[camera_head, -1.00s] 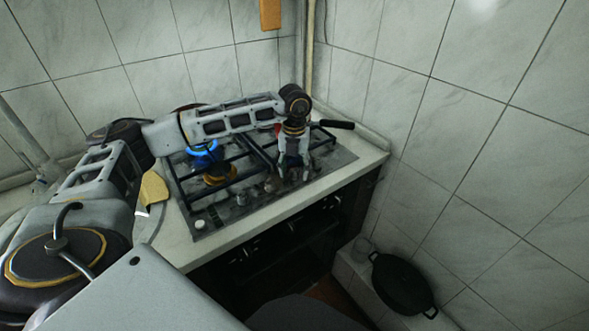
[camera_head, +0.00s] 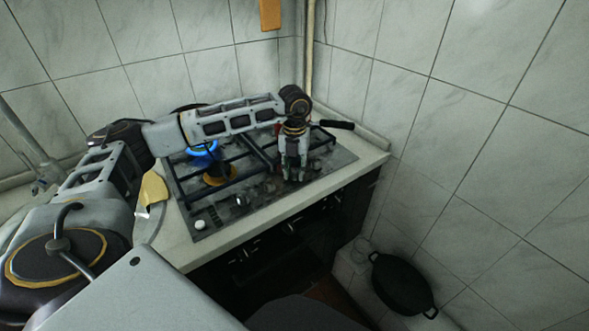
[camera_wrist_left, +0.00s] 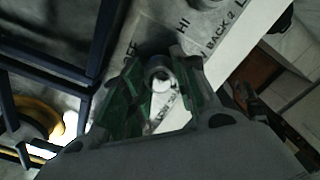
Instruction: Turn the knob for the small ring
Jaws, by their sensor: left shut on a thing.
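The hob (camera_head: 205,205) is set in the counter, with a row of knobs along its front edge. My left gripper (camera_head: 294,178) points down over the right part of this row. In the left wrist view its green-lined fingers (camera_wrist_left: 160,98) are shut on a round grey knob (camera_wrist_left: 160,75), one finger on each side. The gripper and arm hide part of the right rings. My right gripper is not in view.
Dark pan supports (camera_head: 190,186) stand over the rings close to my left gripper. A black pan handle (camera_head: 336,124) sticks out at the back right. A black pot (camera_head: 402,284) stands low at the right. Tiled walls close off the back and right.

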